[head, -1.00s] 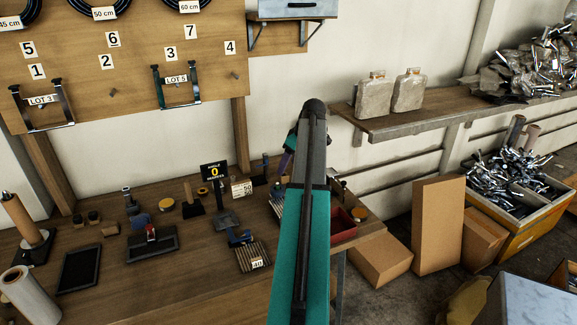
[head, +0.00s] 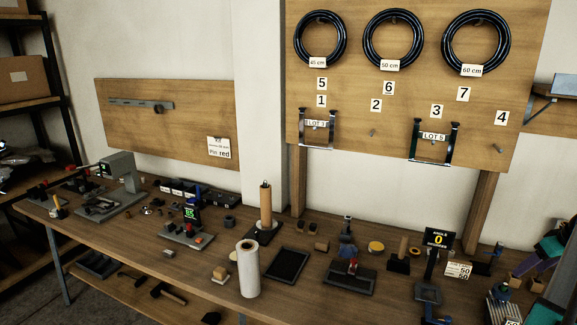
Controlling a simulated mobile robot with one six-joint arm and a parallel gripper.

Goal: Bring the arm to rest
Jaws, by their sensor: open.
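Part of my arm (head: 551,250), dark purple with teal, shows at the right edge of the head view, over the right end of the workbench. A teal piece of it also shows in the lower right corner. The rest of the arm is cut off by the frame. I cannot make out my gripper or its fingers, and I see nothing held.
A wooden workbench (head: 205,262) runs across the view. It carries a white roll (head: 248,270), a brown roll on a stand (head: 266,208), a black tray (head: 287,264) and a counter display (head: 439,241). A pegboard (head: 345,85) holds coiled hoses. Dark shelving (head: 58,85) stands left.

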